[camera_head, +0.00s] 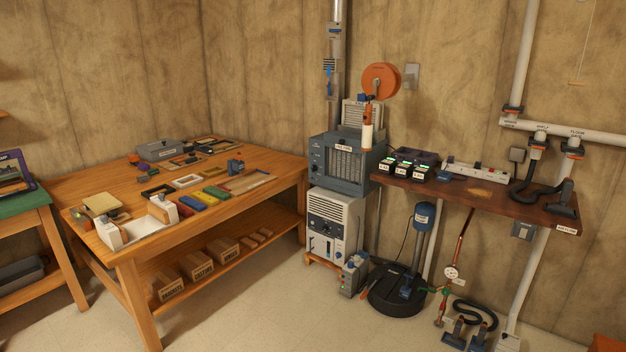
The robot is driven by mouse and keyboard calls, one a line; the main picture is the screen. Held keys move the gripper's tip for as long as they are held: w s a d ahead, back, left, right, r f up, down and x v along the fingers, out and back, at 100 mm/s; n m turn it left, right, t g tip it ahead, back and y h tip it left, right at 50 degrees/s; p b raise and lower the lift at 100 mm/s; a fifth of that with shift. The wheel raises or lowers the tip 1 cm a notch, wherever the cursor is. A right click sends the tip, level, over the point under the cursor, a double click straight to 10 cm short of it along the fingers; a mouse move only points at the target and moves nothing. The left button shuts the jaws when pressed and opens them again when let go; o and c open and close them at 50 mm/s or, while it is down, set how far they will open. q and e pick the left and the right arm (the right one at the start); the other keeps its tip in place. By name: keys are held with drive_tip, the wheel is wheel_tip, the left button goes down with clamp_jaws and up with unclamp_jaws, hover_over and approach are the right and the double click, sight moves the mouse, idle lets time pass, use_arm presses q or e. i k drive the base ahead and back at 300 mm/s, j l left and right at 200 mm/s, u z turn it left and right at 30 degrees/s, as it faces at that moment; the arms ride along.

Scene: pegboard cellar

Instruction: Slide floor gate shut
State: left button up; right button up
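A wall label that appears to read "FLOOR GATE" (577,133) is on the white horizontal pipe (605,137) at the right. A dark gate fitting (574,146) with an orange part sits just below this label. A white pipe (535,275) runs down from this area to the floor. The fitting is small, and I cannot tell whether its slide is open or shut. Neither of my grippers is in view.
A dark wooden shelf (500,203) with a black hose (525,190) is below the gate. A round black-based machine (395,292) and a coiled hose (478,315) are on the floor.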

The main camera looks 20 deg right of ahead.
sight(574, 157)
drive_tip(key=i+l+z, duration=0.25)
drive_tip(key=i+z, duration=1.25)
drive_tip(key=k+j, duration=0.05)
drive_tip(key=k, duration=0.05)
